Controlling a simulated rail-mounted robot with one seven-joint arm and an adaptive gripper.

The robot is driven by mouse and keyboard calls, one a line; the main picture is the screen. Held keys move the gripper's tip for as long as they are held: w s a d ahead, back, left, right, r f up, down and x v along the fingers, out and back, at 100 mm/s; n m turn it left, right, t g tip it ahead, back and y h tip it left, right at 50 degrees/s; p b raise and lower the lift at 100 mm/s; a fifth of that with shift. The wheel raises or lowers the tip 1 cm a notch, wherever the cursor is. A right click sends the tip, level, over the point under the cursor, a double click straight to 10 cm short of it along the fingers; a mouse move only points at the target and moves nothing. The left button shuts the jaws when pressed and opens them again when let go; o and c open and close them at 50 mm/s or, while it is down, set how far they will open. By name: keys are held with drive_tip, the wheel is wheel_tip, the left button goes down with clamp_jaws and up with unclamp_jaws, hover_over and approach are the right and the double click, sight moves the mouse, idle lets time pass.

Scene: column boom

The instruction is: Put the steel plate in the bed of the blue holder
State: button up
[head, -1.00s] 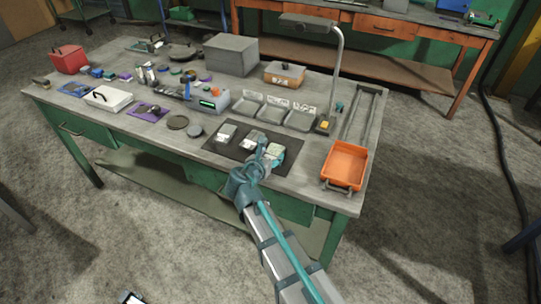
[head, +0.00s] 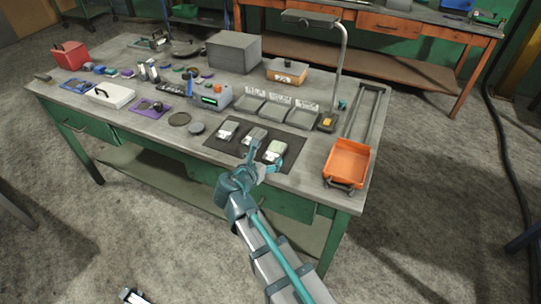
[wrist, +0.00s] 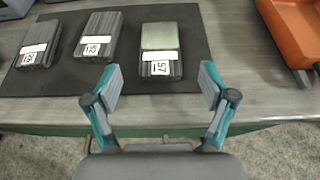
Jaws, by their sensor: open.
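Three grey labelled blocks lie in a row on a dark mat (head: 245,153); none is marked as the steel plate, so I cannot tell which it is. The right block (wrist: 161,52) has a pale, smooth upper part; it also shows in the head view (head: 275,150). The middle block (wrist: 97,38) and left block (wrist: 40,46) are darker and ribbed. My gripper (wrist: 160,86) is open and empty, at the mat's front edge, just in front of the right block. A flat blue item (head: 76,87), possibly the blue holder, lies at the table's far left.
An orange bin (head: 347,163) stands right of the mat. Grey trays (head: 276,112) and a lamp post (head: 339,70) stand behind it.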

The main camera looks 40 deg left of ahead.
drive_tip(key=shift+o, duration=0.4)
drive_tip(key=v, duration=0.6)
drive_tip(key=shift+w, duration=0.1)
